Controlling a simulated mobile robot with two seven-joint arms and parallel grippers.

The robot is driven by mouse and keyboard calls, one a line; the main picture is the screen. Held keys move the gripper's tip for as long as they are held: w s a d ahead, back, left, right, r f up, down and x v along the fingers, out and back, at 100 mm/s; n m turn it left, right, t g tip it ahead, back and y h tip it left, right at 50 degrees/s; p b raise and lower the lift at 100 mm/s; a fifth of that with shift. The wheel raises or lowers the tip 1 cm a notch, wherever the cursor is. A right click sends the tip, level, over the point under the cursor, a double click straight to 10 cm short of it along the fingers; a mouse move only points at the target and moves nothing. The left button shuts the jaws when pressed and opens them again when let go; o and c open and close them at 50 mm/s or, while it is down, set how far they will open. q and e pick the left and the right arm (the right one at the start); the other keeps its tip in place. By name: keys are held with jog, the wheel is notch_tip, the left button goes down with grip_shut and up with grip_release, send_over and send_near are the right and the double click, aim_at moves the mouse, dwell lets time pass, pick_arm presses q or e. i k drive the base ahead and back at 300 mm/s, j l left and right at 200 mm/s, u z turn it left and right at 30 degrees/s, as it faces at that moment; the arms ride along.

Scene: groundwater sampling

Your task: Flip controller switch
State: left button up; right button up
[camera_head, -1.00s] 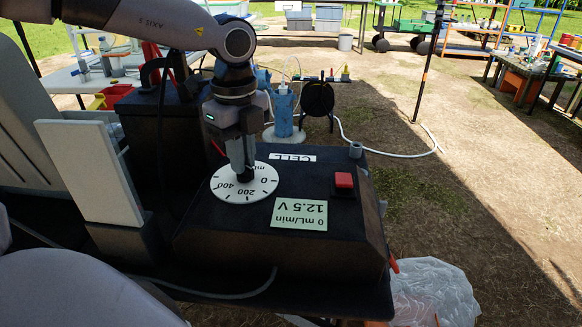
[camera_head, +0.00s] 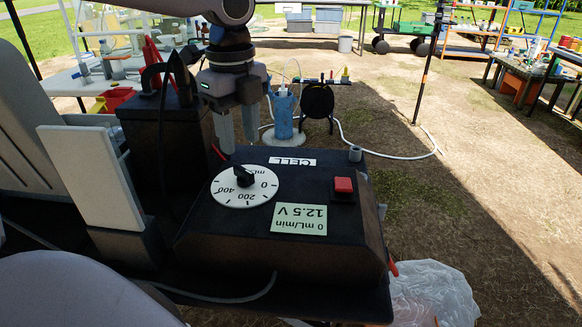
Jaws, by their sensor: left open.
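The black controller box (camera_head: 240,222) stands in the middle of the view. On its top are a white dial with a black knob (camera_head: 243,176), a red rocker switch (camera_head: 344,185) on a dark base, and a pale green display (camera_head: 299,218) reading 0 mL/min and 12.5 V. My left gripper (camera_head: 238,136) is open and empty, pointing down above the box's far left edge, behind the dial and apart from the knob. It is left of and behind the red switch. My right gripper is not seen.
A black battery-like box with cables (camera_head: 165,135) stands left of the controller. Behind are a blue cylinder (camera_head: 284,115) and a black reel (camera_head: 317,103) with a pale hose. A clear plastic bag (camera_head: 432,290) lies at lower right. The ground to the right is open.

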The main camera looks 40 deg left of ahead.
aim_at(342, 184)
jog(key=k+l, duration=0.75)
jog(key=l, duration=0.2)
